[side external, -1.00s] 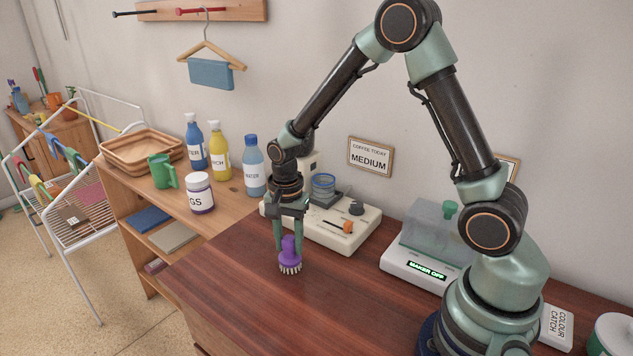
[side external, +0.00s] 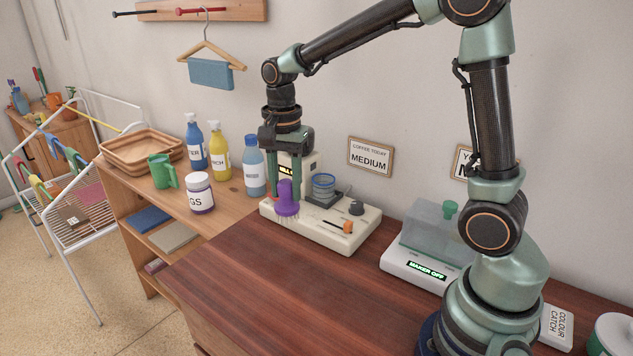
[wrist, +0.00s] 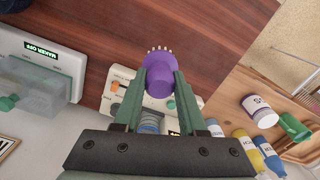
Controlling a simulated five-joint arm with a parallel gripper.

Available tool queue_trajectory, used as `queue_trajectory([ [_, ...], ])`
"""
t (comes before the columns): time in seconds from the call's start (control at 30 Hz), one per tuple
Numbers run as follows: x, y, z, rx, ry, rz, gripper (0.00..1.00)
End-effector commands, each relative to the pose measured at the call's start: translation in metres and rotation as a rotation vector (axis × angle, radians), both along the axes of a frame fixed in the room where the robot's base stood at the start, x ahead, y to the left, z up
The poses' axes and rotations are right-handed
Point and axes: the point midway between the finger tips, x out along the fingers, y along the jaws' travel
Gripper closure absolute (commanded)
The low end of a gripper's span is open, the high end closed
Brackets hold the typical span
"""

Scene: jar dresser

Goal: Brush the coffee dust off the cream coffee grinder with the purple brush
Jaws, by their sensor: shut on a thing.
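My gripper (side external: 286,178) is shut on the purple brush (side external: 286,198) and holds it upright, bristles down. The brush also shows between my fingers in the wrist view (wrist: 159,69). The cream coffee grinder (side external: 325,233) sits on the dark wooden dresser top, with an orange lever and a dark knob on its base. The brush is over or just in front of the grinder's left end; I cannot tell whether the bristles touch it. My gripper and the brush hide part of the grinder. Coffee dust cannot be made out.
A white machine (side external: 425,265) reading "MAKER OFF" stands right of the grinder. The dresser's front (side external: 270,290) is clear.

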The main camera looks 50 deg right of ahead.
Motion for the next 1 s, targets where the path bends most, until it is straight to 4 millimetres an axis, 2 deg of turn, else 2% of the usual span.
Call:
queue_trajectory([
  [0.03, 0.001, 0.0, 0.013, 0.0, -0.006, 0.0, 1.0],
  [0.2, 0.001, 0.0, 0.043, 0.0, -0.004, 0.0, 1.0],
  [0.4, 0.005, -0.008, 0.058, 0.0, 0.0, -0.004, 1.0],
  [0.47, 0.01, -0.019, 0.057, 0.0, 0.003, -0.005, 1.0],
  [0.63, 0.032, -0.068, 0.046, 0.001, 0.003, -0.009, 1.0],
  [0.8, 0.045, -0.113, 0.034, 0.0, 0.002, -0.007, 1.0],
  [0.9, 0.049, -0.129, 0.029, 0.001, 0.001, -0.004, 1.0],
  [1.0, 0.05, -0.136, 0.025, 0.0, 0.002, -0.001, 1.0],
])
